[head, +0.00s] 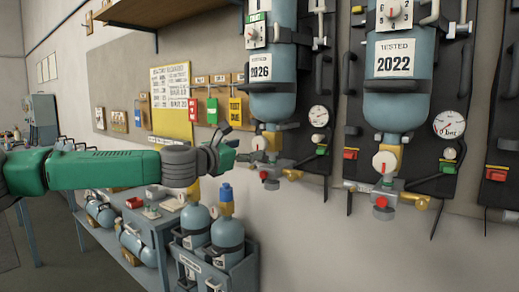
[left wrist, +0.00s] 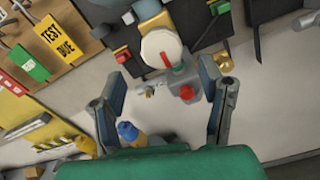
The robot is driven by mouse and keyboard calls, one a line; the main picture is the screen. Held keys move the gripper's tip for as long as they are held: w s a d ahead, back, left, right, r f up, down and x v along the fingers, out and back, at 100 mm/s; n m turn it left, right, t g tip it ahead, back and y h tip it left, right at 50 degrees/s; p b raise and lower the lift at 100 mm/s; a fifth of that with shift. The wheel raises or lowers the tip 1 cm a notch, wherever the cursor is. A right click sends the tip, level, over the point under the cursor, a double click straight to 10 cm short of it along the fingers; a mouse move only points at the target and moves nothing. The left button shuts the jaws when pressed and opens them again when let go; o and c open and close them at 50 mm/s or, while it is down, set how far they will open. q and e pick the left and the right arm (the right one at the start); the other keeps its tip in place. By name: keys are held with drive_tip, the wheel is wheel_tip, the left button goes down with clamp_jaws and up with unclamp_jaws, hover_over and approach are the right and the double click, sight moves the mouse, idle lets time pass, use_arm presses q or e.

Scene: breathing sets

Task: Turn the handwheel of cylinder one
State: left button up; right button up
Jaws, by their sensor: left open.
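A blue cylinder (head: 274,96) hangs on a dark wall panel, valve end down, with a label that reads 2026. Below it is its white round handwheel (head: 259,143) with a red mark. No number on it that I can read names it cylinder one. My left gripper (head: 229,143) is just left of this handwheel, open and empty. In the left wrist view the white handwheel (left wrist: 159,47) with its red pointer lies ahead, between and beyond the spread fingers (left wrist: 162,76). I see no contact. My right gripper is not in view.
A second cylinder (head: 396,100), labelled 2022, hangs to the right with its own handwheel (head: 384,162) and gauge (head: 449,124). Brass fittings (head: 292,174) stick out below the nearer valve. Cylinders (head: 227,240) stand in a crate below. Tags (head: 212,110) hang at left.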

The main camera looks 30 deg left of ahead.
sight(258, 147)
use_arm(q)
drive_tip(key=w, duration=0.2)
drive_tip(key=w+d, duration=0.1)
drive_tip(key=w, duration=0.1)
drive_tip(key=shift+w, duration=0.9)
drive_tip(key=shift+a, duration=0.15)
drive_tip(key=shift+c, duration=1.2)
drive_tip(key=shift+r, duration=0.1)
drive_tip(key=c, duration=0.9)
